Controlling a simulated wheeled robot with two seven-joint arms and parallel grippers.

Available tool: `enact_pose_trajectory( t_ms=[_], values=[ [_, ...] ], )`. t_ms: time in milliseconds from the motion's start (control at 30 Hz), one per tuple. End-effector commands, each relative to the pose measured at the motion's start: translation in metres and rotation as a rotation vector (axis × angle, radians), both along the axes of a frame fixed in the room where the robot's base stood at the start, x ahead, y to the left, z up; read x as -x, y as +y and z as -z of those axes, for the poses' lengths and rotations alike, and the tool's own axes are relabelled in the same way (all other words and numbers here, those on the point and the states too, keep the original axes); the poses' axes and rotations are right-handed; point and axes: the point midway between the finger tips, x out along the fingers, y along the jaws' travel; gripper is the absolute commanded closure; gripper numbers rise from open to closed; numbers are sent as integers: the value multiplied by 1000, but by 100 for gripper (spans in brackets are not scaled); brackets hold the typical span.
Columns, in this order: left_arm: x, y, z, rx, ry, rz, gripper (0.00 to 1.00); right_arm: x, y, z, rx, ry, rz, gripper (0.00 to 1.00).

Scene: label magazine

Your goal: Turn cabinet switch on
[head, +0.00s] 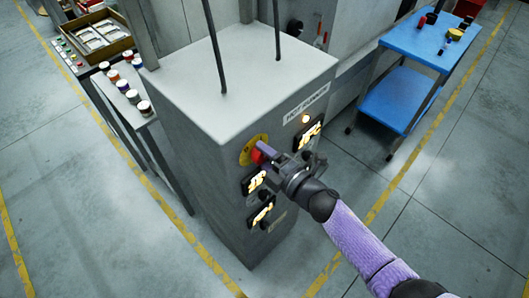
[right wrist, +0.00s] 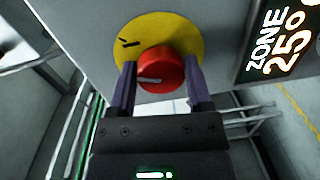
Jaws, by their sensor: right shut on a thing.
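The cabinet (head: 238,80) is a grey box with a front panel. Its switch is a red round knob (right wrist: 162,75) on a yellow disc (right wrist: 190,32). In the head view the yellow disc (head: 249,148) and the red knob (head: 257,156) show at the panel's upper left, partly covered by my right gripper (head: 266,153). In the right wrist view, my right gripper (right wrist: 160,92) has one finger on each side of the knob and is shut on it. A pale mark shows on the knob and a dark mark on the disc. My left gripper is not in view.
Lit displays (head: 308,134) and a glowing orange lamp (head: 305,119) are on the panel near the switch. A blue cart (head: 415,45) stands at the right. A side table with several jars (head: 133,96) stands left of the cabinet. The floor in front is clear.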

Motion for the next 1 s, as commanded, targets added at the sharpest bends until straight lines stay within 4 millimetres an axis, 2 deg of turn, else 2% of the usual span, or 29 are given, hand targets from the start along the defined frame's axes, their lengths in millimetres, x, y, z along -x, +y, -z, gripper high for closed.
enact_pose_trajectory(
  t_ms=[500,1000],
  values=[
    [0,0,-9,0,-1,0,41,0,-1,1,-244,245,0,95],
    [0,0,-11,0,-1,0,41,0,-1,2,-303,307,2,95]
  ],
)
